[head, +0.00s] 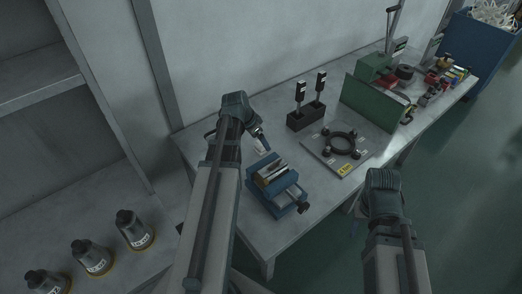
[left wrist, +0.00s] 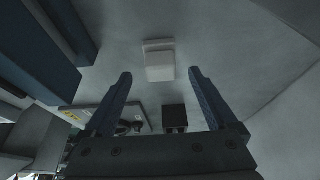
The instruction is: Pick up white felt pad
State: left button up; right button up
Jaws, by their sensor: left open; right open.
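A small white felt pad (left wrist: 159,60) lies on the grey table in the left wrist view, ahead of and between the two blue fingers. It looks like a pale block with a second edge at its far side. In the head view a small white patch (head: 261,147) beside my left gripper looks like the same pad, partly hidden. My left gripper (left wrist: 160,88) is open and empty, with its fingertips apart from the pad. My right gripper (head: 356,226) hangs low beyond the table's front edge, mostly hidden by its own wrist; it is open.
A blue vise (head: 277,186) stands close to the left gripper. A green panel (head: 374,104) stands further right. Labelled dark bottles (head: 134,229) stand on the lower left shelf.

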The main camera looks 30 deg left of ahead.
aim_at(261, 144)
pick_arm(q)
jog(key=b+x, duration=0.2)
jog(key=x, duration=0.1)
jog(key=shift+s+a+f, duration=0.1)
jog(key=shift+s+a, duration=0.15)
jog(key=shift+w+d+f+b, duration=0.1)
jog(key=shift+w+f+b, duration=0.1)
jog(key=shift+f+b, duration=0.15)
jog(key=shift+r, duration=0.1)
jog(key=c, duration=1.4)
jog(key=shift+c, duration=0.2)
jog(key=shift+r, duration=0.1)
notch_tip(261, 144, up, 10)
jog(key=p, duration=1)
